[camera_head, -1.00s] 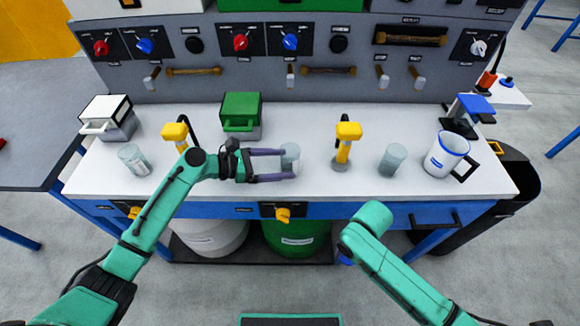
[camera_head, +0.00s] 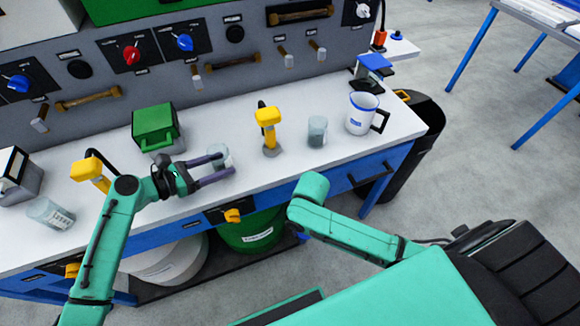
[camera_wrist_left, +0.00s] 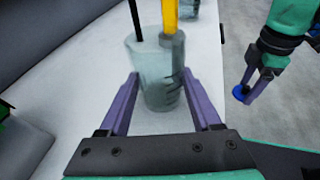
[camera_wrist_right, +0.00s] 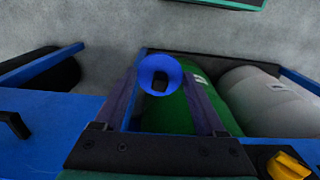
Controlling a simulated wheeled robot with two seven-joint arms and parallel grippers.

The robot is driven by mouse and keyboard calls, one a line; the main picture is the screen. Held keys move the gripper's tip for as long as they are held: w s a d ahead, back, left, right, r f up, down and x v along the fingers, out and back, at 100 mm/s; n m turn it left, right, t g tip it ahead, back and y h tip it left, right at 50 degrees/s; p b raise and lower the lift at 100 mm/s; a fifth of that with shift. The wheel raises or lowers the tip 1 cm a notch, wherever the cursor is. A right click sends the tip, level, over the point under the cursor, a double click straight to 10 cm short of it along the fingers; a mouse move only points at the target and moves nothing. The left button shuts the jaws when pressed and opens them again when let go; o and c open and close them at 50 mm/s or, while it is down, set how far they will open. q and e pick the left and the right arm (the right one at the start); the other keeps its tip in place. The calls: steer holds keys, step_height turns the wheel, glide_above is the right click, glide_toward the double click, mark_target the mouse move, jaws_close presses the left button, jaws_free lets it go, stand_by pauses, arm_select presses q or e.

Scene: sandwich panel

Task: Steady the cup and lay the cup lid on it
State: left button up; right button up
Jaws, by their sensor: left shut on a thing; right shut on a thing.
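The cup (camera_head: 220,153) is a clear, pale tumbler standing on the white worktop near its front edge. My left gripper (camera_head: 228,165) is shut on it, one finger on each side; the cup also shows between the fingers in the left wrist view (camera_wrist_left: 152,62). The cup lid (camera_wrist_right: 148,66) is a blue disc with a dark middle. My right gripper (camera_wrist_right: 161,84) is shut on it, in front of the bench and below the worktop level. The lid also shows at the right of the left wrist view (camera_wrist_left: 239,93). In the head view my right arm mostly hides that gripper.
Yellow-topped dispensers (camera_head: 268,118) and (camera_head: 90,170) stand on the worktop. Another clear tumbler (camera_head: 317,131) and a white mug (camera_head: 362,114) stand to the right. A tumbler (camera_head: 50,213) is at the left. A green-lidded box (camera_head: 155,125) stands behind my left gripper.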

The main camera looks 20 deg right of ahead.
steer(key=w+a+r+n, duration=0.4)
steer(key=a+r, duration=0.4)
steer(key=r, duration=0.2)
steer(key=w+a+r+n, duration=0.4)
steer(key=a+r, duration=0.3)
steer(key=r, duration=0.3)
steer(key=w+a+r+m, duration=0.2)
steer(key=w+r+m, duration=0.4)
steer(key=w+r, duration=0.4)
steer(key=shift+w+d+f, duration=0.1)
steer(key=shift+d+f, duration=0.05)
steer(key=shift+f, duration=1.25)
steer(key=shift+w+d+f, duration=0.1)
steer(key=shift+f, duration=1.3)
steer(key=shift+s, duration=0.1)
steer(key=o, duration=1.3)
